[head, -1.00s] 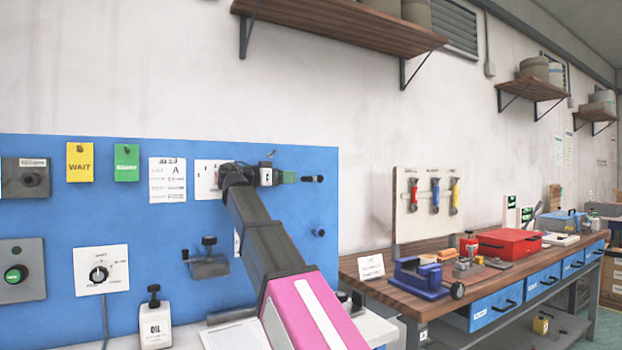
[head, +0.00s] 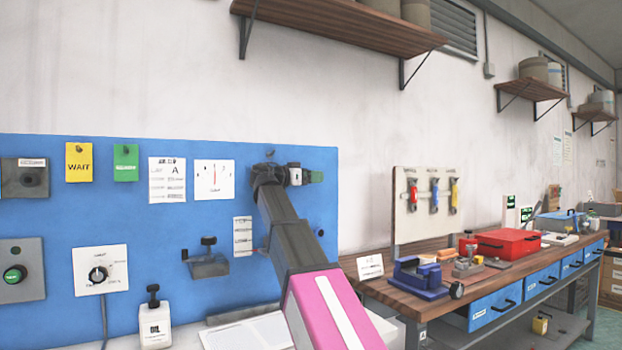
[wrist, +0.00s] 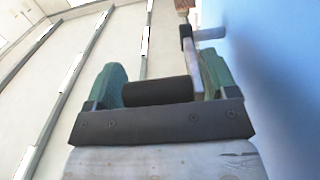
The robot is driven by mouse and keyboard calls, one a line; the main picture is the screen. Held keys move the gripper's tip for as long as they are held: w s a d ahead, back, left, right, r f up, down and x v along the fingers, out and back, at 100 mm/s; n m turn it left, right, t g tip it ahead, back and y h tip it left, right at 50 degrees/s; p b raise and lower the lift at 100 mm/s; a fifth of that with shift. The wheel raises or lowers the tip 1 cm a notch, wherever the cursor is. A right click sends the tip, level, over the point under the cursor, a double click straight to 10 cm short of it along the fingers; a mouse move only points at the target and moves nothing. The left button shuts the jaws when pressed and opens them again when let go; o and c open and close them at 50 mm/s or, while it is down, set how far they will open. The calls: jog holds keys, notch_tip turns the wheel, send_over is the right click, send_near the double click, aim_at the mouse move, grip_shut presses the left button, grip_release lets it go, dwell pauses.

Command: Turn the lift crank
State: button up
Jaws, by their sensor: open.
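The lift crank shows close up in the wrist view: a black cylindrical handle (wrist: 158,91) and a grey crank arm (wrist: 190,60), with a grey shaft reaching toward the blue panel. My gripper (wrist: 160,78) is open, with its two green fingers on either side of the black handle. The right finger overlaps the crank arm; I cannot tell whether either finger touches the handle. In the head view my gripper (head: 316,176) is at the upper right of the blue panel (head: 140,225). The crank handle is hidden there by the gripper and wrist.
A dark knob (head: 320,233) sits on the panel below my gripper. A dark bracket (head: 207,262) and a white card with a red line (head: 214,179) are to the left. A white oil bottle (head: 155,325) stands below. The workbench (head: 420,300) is to the right.

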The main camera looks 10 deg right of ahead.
jog(key=c, duration=1.1)
jog(key=shift+f, duration=0.1)
jog(key=shift+s, duration=0.1)
jog(key=shift+s+d+f+t+h, duration=0.1)
jog(key=shift+f+t+h, duration=0.4)
jog(key=shift+h, duration=0.7)
jog(key=shift+w+d+f+t+h, duration=0.1)
jog(key=shift+f+t+h, duration=0.35)
jog(key=shift+h, duration=0.75)
jog(key=shift+s+d+f+t+h, duration=0.1)
jog(key=shift+f+t+h, duration=0.15)
jog(key=shift+f+h, duration=0.7)
jog(key=shift+r+h, duration=0.25)
jog(key=shift+h, duration=0.1)
jog(key=o, duration=1.1)
jog(key=shift+s, duration=0.1)
